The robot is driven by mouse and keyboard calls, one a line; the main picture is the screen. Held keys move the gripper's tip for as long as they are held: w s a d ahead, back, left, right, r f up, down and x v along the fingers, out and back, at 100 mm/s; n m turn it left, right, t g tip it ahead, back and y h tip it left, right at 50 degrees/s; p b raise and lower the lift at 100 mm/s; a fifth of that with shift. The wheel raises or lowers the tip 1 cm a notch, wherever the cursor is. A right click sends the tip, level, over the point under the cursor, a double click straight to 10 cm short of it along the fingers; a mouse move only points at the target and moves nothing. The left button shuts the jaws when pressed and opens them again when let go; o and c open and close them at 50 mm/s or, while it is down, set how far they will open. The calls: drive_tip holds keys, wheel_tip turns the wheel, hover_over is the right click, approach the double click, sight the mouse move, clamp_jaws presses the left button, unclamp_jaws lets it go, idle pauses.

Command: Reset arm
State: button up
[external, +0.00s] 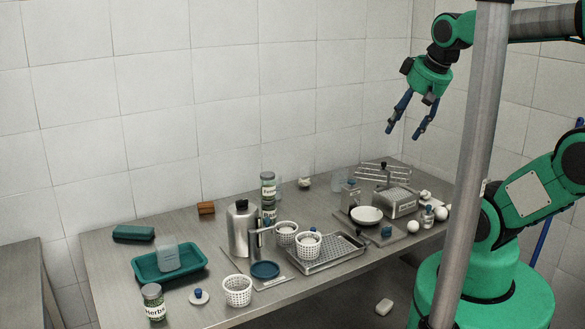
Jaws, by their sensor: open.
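My gripper (406,117) is at the upper right of the external view, raised well above the table. Its two blue fingers are spread and point down, with nothing between them. My green arm (455,30) is bent above, partly hidden by a grey upright pole. A white perforated basket (238,291) stands near the table's front edge. Another perforated basket (308,245) stands on the metal tray, with something inside it. A third perforated basket (286,234) stands just behind it.
The metal table (190,230) carries a teal tray (150,268), herb jar (154,303), steel bottle (241,235), metal tray (330,257), white bowl (366,216) and wire rack (384,174). A grey pole (476,150) stands before my arm.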

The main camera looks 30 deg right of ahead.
wheel_tip(320, 180, down, 3)
drive_tip(key=shift+r+b, duration=0.2)
drive_tip(key=shift+b, duration=0.75)
